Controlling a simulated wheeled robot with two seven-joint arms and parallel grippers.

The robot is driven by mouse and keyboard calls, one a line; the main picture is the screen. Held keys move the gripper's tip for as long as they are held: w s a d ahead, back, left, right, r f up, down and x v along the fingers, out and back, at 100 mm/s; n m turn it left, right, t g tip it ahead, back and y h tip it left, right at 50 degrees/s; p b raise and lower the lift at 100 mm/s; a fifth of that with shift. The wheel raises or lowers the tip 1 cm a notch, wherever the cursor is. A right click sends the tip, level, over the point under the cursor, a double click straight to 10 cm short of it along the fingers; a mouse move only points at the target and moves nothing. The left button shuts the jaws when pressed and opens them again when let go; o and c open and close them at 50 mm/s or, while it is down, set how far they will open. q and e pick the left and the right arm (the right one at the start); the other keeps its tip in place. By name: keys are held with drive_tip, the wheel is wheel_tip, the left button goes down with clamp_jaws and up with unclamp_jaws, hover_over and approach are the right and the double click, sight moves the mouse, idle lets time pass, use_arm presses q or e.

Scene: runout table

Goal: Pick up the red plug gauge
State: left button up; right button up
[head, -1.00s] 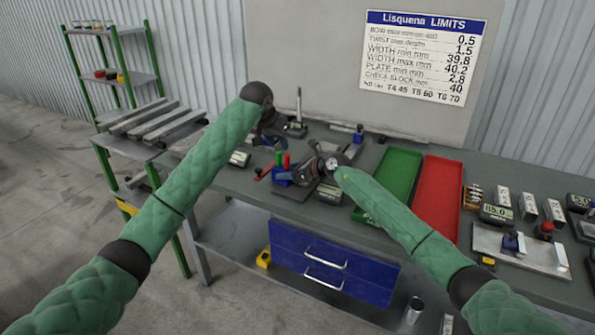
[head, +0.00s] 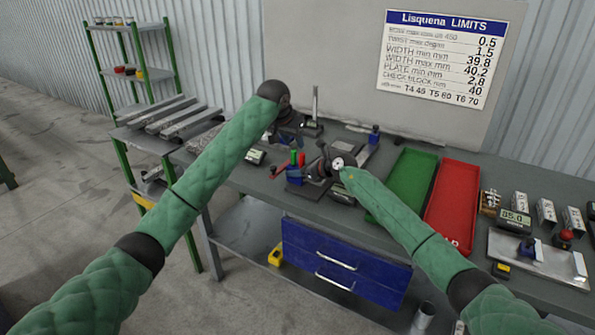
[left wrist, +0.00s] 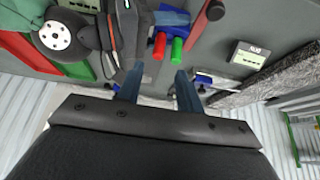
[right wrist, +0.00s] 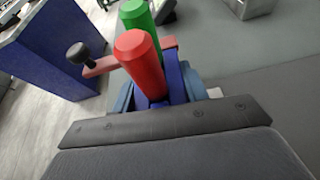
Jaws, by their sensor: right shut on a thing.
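The red plug gauge (head: 301,159) stands beside the green plug gauge (head: 293,156) at a blue block (head: 293,176) on the bench. Both gauges also show in the left wrist view, red (left wrist: 160,45) and green (left wrist: 177,50). In the right wrist view the red gauge (right wrist: 140,62) rises between the fingers of my right gripper (right wrist: 158,92), which is shut on it; the contact is partly hidden.
A green tray (head: 408,185) and a red tray (head: 452,200) lie right of my right arm. A red bar with a black knob (right wrist: 78,54) lies beside the block. A digital display (left wrist: 249,54) sits nearby. Blue drawers (head: 345,262) hang below the bench.

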use_arm(q)
drive_tip(key=shift+r, duration=0.1)
drive_tip(key=shift+c, duration=0.8)
wheel_tip(320, 180, up, 8)
hover_over(301, 154)
drive_tip(key=a, duration=0.3)
drive_tip(key=f+n+g, duration=0.1)
drive_tip(key=f+n, duration=0.4)
drive_tip(key=n, duration=0.3)
drive_tip(key=d+f+n+g+h, duration=0.1)
drive_tip(key=f+n+g, duration=0.1)
drive_tip(key=f+n, duration=0.3)
drive_tip(key=d+f+n+g, duration=0.1)
drive_tip(key=f+n, duration=0.5)
drive_tip(key=n, duration=0.6)
drive_tip(key=shift+w+g+h, duration=0.15)
drive_tip(key=shift+g+h, duration=0.15)
drive_tip(key=shift+g, duration=0.1)
drive_tip(key=shift+s+d+f, duration=0.15)
drive_tip(key=shift+s+f, duration=0.05)
drive_tip(key=shift+f, duration=0.15)
drive_tip(key=shift+d+f, duration=0.2)
drive_tip(key=shift+d, duration=0.2)
clamp_jaws()
drive_tip(key=shift+w+d+f, duration=0.2)
drive_tip(key=shift+d, duration=0.05)
drive_tip(key=shift+a+r, duration=0.1)
drive_tip(key=shift+r, duration=0.05)
